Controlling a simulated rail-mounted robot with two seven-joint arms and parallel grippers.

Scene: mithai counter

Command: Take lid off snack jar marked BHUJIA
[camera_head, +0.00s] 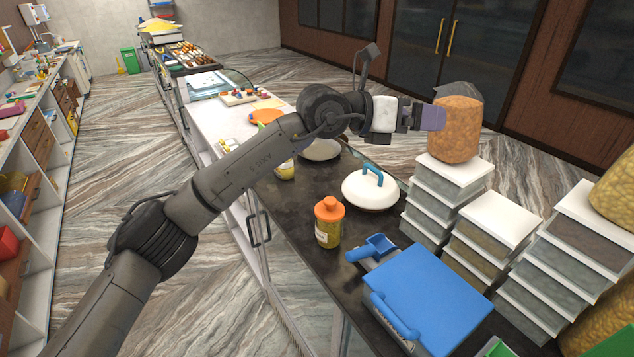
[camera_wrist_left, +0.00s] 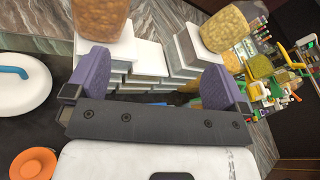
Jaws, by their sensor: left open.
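A jar of orange-brown snack (camera_head: 457,132) with a grey lid (camera_head: 460,90) stands on a stack of white-lidded boxes. A second snack jar (camera_head: 616,188) is at the right edge. I cannot read BHUJIA on either. My left gripper (camera_head: 432,117) is open, its purple fingers beside the first jar in the head view; I cannot tell whether they touch it. In the left wrist view, the open gripper (camera_wrist_left: 157,68) has nothing between its fingers. One jar (camera_wrist_left: 101,16) shows beyond the left finger, another (camera_wrist_left: 223,31) above the right.
Stacks of white-lidded boxes (camera_head: 497,217) fill the counter's right side. A white lid with a blue handle (camera_head: 372,190), an orange-capped jar (camera_head: 328,222), a blue scoop (camera_head: 375,246) and a blue-lidded container (camera_head: 430,297) stand on the dark counter.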

